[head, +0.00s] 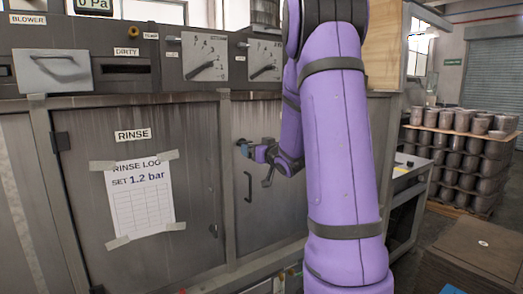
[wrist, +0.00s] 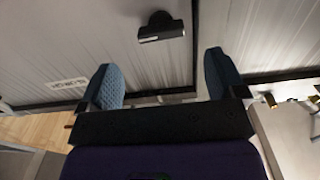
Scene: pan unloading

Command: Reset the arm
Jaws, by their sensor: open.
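My gripper (head: 257,152) is in front of the right-hand grey metal door (head: 262,215) of the machine, above that door's black pull handle (head: 248,187). In the wrist view my gripper (wrist: 164,78) has its two blue pads spread well apart with nothing between them. A black fitting (wrist: 162,27) on the grey panel lies beyond the pads, apart from them. My purple arm reaches down the right of the head view and hides part of the machine. I cannot tell whether the gripper touches the door.
The RINSE door (head: 135,190) with a taped log sheet (head: 139,202) stands left of my gripper. Dial panels (head: 205,57) sit above. A pallet of stacked metal pots (head: 460,150) and a brown box (head: 480,243) are at the right. Open floor shows between them.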

